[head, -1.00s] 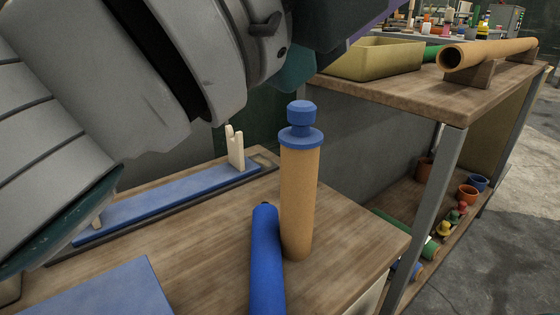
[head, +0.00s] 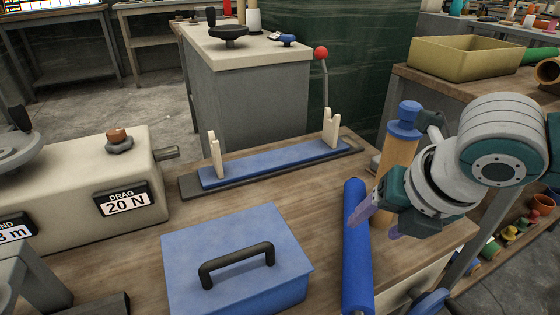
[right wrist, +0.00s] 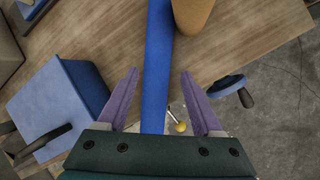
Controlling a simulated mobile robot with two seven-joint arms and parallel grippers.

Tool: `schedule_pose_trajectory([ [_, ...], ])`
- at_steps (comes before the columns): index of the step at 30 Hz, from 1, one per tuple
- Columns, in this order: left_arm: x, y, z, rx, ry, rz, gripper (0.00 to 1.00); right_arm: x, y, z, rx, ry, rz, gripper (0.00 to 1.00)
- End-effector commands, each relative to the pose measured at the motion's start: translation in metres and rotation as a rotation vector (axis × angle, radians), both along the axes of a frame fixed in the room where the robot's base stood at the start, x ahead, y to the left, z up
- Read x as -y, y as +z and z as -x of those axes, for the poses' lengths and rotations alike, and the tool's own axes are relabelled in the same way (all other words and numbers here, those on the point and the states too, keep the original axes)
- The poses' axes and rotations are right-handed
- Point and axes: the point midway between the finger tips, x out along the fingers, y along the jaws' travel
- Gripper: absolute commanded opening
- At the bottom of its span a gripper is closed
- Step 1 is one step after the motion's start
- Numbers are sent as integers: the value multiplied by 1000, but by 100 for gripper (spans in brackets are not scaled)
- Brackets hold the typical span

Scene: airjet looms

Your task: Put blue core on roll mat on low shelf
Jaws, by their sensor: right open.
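The blue core (head: 357,250) is a long blue cylinder lying on the wooden bench, beside an upright tan roll (head: 400,155) with a blue cap. My right gripper (head: 374,222) is open, its purple fingers just above the core in the head view. In the right wrist view the core (right wrist: 158,60) runs between the spread fingers, with no visible grip on it. The low shelf (head: 503,262) shows partly at the right, under the neighbouring bench. I cannot make out a roll mat on it. My left gripper is not in view.
A blue box (head: 240,240) with a black handle stands left of the core. A blue strip with pale pegs (head: 270,166) lies behind. A tan tray (head: 470,58) sits on the right bench. Small coloured pots and rolls crowd part of the low shelf.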

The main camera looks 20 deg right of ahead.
Motion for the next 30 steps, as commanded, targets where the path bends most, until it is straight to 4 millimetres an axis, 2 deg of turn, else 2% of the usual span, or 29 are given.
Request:
schedule_pose_trajectory([
  [12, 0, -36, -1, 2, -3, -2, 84, 0, -49, -27, 1, -3, -3, 67],
  [21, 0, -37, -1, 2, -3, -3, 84, 0, -52, -31, 1, -1, -1, 67],
  [23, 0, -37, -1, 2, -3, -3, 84, 0, -52, -30, 1, -1, -1, 63],
  [30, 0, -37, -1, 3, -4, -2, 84, 0, -52, -30, 1, -1, -1, 36],
])
